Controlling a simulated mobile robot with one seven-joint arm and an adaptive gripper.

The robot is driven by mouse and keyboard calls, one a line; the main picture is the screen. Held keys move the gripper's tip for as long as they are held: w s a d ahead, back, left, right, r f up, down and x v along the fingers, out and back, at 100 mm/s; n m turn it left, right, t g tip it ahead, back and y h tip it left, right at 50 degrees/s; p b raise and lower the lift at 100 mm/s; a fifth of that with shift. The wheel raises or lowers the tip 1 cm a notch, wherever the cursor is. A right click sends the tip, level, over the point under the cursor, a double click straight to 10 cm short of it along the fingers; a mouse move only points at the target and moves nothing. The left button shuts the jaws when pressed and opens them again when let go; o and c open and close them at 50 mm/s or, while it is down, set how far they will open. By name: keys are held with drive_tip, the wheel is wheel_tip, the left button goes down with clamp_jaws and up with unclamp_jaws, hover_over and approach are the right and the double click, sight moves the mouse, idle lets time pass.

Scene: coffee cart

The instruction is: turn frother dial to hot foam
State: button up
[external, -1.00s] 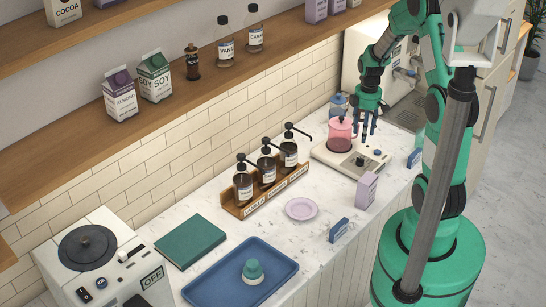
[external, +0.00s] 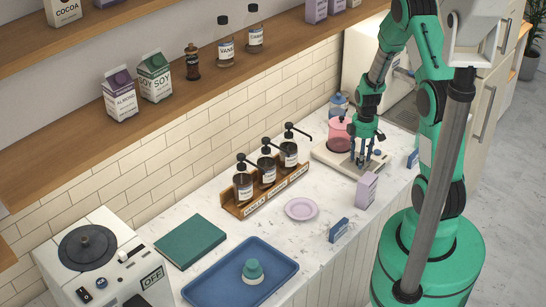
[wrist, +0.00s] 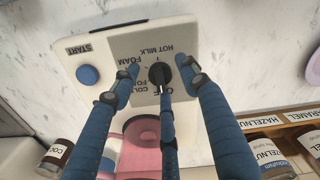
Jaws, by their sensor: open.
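The frother's pale base (external: 325,157) stands at the counter's far end, with a pink jug (external: 340,137) on it. In the wrist view its panel (wrist: 130,47) shows upside down, with HOT MILK, FOAM and partly covered COLD lettering. The black dial (wrist: 159,72) is in the middle of that lettering; I cannot tell its exact setting. My gripper (external: 361,163) is over the panel, its blue fingers pointing down. In the wrist view the fingers of my gripper (wrist: 163,84) are spread around the dial, open. I cannot tell whether any finger touches it.
A blue start button (wrist: 88,76) is beside the dial. The pink jug (wrist: 141,145) stands close to my fingers. Syrup bottles in a wooden rack (external: 270,194), a lilac carton (external: 367,189) and a lilac saucer (external: 301,209) are on the counter nearby.

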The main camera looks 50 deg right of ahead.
drive_tip(key=shift+f, duration=0.2)
drive_tip(key=shift+c, duration=0.6)
clamp_jaws()
